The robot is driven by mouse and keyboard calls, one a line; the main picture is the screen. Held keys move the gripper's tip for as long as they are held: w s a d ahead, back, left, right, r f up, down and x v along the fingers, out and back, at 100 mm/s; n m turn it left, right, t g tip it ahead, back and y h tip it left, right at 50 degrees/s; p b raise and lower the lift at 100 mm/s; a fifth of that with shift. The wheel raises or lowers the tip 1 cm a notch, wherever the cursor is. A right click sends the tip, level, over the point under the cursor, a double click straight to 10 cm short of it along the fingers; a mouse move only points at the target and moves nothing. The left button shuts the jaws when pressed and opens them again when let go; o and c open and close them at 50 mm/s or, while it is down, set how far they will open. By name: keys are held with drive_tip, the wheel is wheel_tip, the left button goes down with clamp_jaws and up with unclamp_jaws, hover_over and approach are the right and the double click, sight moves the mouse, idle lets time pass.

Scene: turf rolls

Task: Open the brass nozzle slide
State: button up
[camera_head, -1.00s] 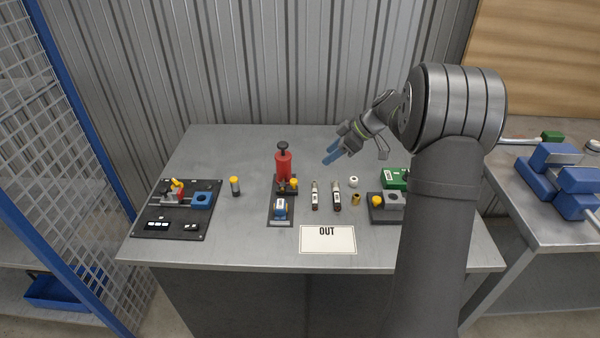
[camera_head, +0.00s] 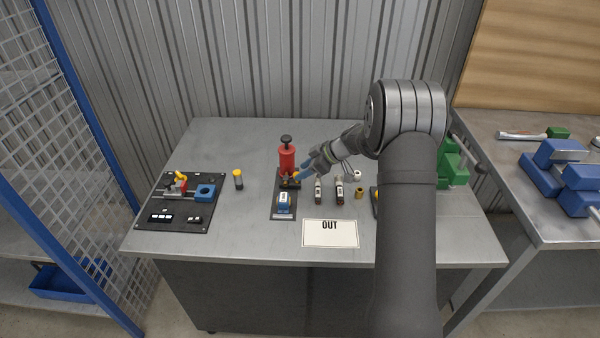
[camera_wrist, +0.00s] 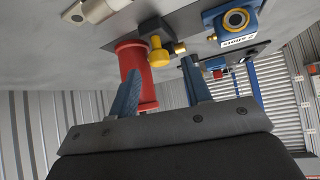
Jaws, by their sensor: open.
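A dark fixture plate (camera_head: 284,214) at the middle of the table carries a red cylinder with a black knob (camera_head: 287,157), a black block and a blue block (camera_head: 284,200). In the wrist view, the black block (camera_wrist: 155,25) bears a yellow knob (camera_wrist: 159,57) and a short brass nozzle (camera_wrist: 179,48); a small brass end (camera_wrist: 212,37) at the blue block (camera_wrist: 232,22) faces it across a gap. My gripper (camera_head: 301,174) is open and empty just above the fixture. In the wrist view its blue fingers (camera_wrist: 162,68) stand either side of the yellow knob, apparently without touching.
The red cylinder (camera_wrist: 133,70) stands close by the left finger. Two small bottles (camera_head: 329,190), a brass piece (camera_head: 359,193) and an OUT card (camera_head: 330,233) lie right. A black panel (camera_head: 180,207) and a yellow-topped cylinder (camera_head: 238,180) are left. My arm hides the right side.

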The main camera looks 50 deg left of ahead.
drive_tip(key=shift+x, duration=1.25)
clamp_jaws()
drive_tip(key=shift+s+d, duration=0.15)
unclamp_jaws()
drive_tip(key=v, duration=1.7)
drive_tip(key=shift+d+r, duration=0.15)
